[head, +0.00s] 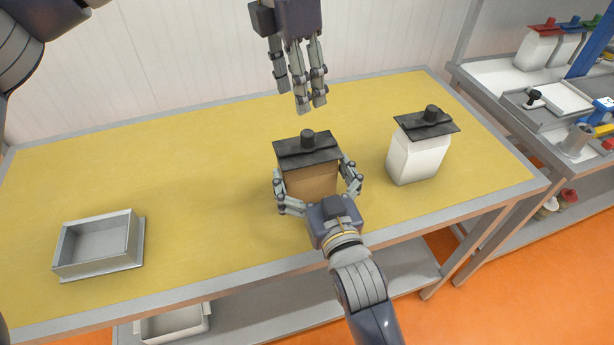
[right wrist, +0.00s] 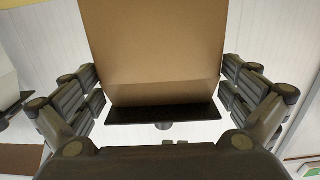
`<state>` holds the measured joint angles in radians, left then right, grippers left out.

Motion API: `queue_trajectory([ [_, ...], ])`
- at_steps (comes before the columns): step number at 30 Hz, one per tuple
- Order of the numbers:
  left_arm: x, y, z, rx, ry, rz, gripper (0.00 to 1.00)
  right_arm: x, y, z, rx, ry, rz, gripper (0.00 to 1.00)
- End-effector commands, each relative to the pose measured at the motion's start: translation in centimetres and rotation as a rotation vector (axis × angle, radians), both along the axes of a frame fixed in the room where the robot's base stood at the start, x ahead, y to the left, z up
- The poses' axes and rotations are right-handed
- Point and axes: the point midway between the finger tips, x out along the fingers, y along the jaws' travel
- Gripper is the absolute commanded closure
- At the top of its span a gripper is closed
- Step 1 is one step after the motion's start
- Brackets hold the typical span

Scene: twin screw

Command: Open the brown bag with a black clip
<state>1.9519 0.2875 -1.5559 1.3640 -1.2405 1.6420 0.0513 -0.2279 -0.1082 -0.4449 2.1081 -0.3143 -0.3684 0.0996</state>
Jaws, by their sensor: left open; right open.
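The brown bag (head: 311,181) stands upright on the yellow table, with the black clip (head: 307,149) across its top and a round knob on the clip. My right gripper (head: 319,187) is open, with its fingers on both sides of the bag. In the right wrist view the brown bag (right wrist: 152,50) lies between the spread fingers, and the black clip (right wrist: 162,114) shows at its end. Whether the fingers touch the bag is unclear. My left gripper (head: 300,100) is open and empty, above and behind the clip, apart from it.
A white bag (head: 418,158) with a black clip stands to the right of the brown bag. A grey metal tray (head: 97,245) sits at the table's left front. A side bench (head: 512,82) with more bags is at the right. The yellow table (head: 190,180) is clear between tray and brown bag.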

Motion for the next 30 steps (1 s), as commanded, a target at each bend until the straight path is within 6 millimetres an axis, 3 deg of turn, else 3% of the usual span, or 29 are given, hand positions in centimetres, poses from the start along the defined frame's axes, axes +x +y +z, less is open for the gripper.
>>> queue_trajectory([
  [6, 0.0, 0.0, 0.0, 0.0, 0.0, -0.001, 0.56, 2.1, 0.7, 0.0, 0.0, 0.001, 0.001, 0.0],
  [17, 0.0, 0.0, 0.0, -0.001, 0.0, -0.001, 0.56, 2.6, 0.8, 0.0, 0.0, 0.001, 0.0, 0.0],
  [18, 0.0, 0.0, 0.0, -0.001, 0.0, -0.001, 0.56, 2.6, 0.8, 0.0, 0.0, 0.001, 0.0, 0.02],
  [25, 0.0, 0.0, 0.0, -0.001, 0.0, -0.001, 0.56, 2.6, 0.8, 0.0, 0.0, 0.001, 0.0, 0.52],
  [30, 0.0, -0.1, 0.0, -0.001, 0.003, 0.028, 0.56, 2.6, 0.8, 0.0, 0.0, 0.001, 0.001, 0.52],
])
